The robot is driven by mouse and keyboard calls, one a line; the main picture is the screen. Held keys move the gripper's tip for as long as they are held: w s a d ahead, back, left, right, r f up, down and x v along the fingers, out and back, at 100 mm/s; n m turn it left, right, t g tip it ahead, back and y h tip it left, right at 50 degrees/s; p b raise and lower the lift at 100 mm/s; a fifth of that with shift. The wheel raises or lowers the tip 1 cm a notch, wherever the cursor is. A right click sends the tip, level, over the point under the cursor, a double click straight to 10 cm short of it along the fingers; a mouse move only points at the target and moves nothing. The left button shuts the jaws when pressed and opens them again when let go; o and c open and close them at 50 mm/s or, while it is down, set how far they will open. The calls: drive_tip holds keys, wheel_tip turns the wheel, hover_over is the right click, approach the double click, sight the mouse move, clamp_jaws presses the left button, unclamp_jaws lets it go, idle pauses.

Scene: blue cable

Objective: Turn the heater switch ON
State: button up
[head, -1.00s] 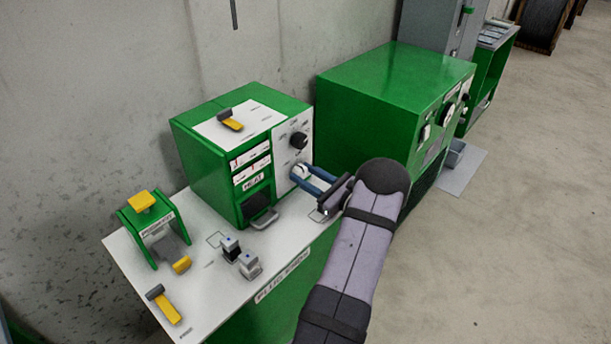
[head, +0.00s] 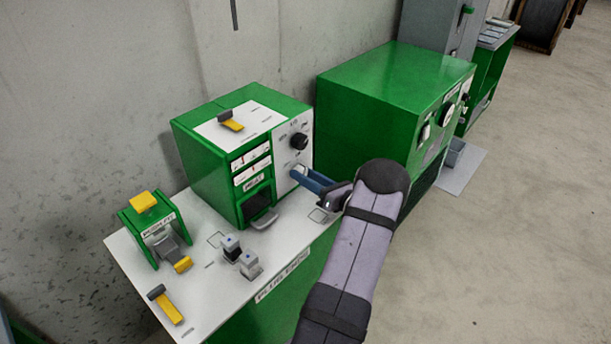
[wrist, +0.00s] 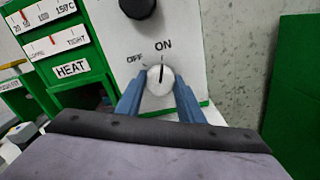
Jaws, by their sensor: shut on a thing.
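The heater switch is a round white knob (wrist: 160,77) low on the white front panel of the green HEAT box (head: 205,165). Its black pointer line stands nearly upright, toward the ON label in the wrist view; OFF is printed to its upper left. My gripper (head: 298,174) reaches the knob from the right in the head view. In the wrist view its blue fingers (wrist: 159,88) stand on both sides of the knob, shut on it. In the head view the fingers mostly hide the knob.
A black knob (head: 299,141) sits above the switch on the same panel. A larger green cabinet (head: 365,95) stands close behind my gripper. The white bench (head: 215,290) holds a small green stand (head: 150,235) and small grey blocks (head: 240,257).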

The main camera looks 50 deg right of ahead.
drive_tip(key=o, duration=1.1)
drive_tip(key=shift+c, duration=0.2)
drive_tip(key=shift+s, duration=0.1)
drive_tip(key=shift+s+b, duration=1)
drive_tip(key=shift+s, duration=2.6)
